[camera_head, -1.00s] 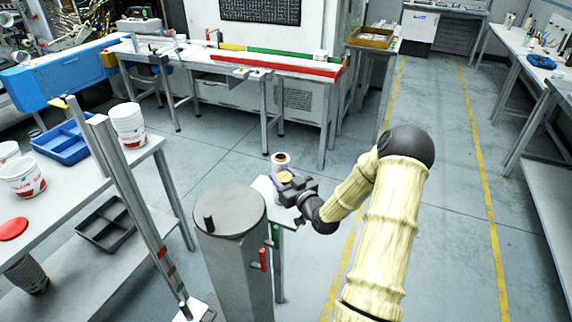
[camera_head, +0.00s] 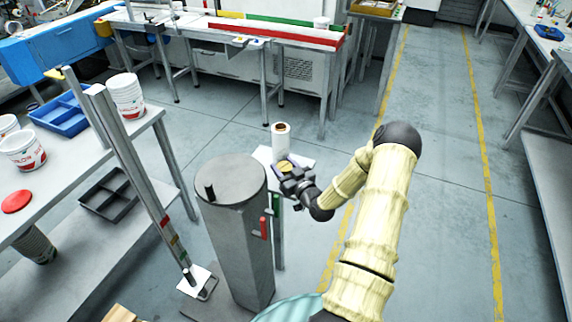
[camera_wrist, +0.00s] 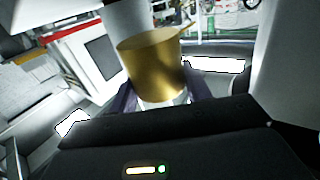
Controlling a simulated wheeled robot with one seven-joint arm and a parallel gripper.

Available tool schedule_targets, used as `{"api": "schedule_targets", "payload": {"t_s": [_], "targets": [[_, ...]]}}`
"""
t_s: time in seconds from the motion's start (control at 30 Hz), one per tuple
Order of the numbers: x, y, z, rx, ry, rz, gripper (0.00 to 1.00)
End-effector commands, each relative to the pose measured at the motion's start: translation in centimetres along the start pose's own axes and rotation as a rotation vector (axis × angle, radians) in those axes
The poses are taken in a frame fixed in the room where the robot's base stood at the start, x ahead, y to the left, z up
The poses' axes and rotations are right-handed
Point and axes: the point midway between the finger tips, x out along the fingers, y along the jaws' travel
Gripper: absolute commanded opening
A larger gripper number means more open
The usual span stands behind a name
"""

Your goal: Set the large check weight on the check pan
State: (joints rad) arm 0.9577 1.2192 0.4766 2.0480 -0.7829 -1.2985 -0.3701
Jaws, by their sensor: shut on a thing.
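The large check weight is a brass cylinder (camera_wrist: 152,65) with a thin stub at its upper right in the wrist view. In the head view its gold top (camera_head: 287,166) shows small at the end of my arm. My gripper (camera_head: 284,167) is shut on it; in the wrist view the dark fingers (camera_wrist: 160,100) sit on either side of its lower part. The gripper is just in front of a white roll with a brown core (camera_head: 281,140), beside a grey column. I cannot make out the check pan for certain.
The grey column (camera_head: 234,220) with a round top, black peg and red and green tabs stands left of my gripper. A white stand top (camera_head: 264,155) is partly hidden behind. A metal post (camera_head: 135,165) and a bench with tubs (camera_head: 126,95) are left. Floor right is clear.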

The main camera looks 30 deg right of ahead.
Motion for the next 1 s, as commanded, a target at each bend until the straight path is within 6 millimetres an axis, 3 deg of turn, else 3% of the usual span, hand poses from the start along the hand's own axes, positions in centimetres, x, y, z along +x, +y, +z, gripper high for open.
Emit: {"api": "schedule_targets", "payload": {"t_s": [0.3,0.73,0.77,0.87,1.0], "targets": [[0.1,0.0,3.0,0.000,0.005,0.000,0.00],[0.1,0.0,3.6,-0.001,0.005,0.000,0.00],[0.0,0.0,3.8,0.000,-0.001,0.000,0.50],[0.0,0.0,3.8,0.000,-0.001,0.000,0.70],[0.0,0.0,3.7,0.000,-0.001,0.000,0.70]]}}
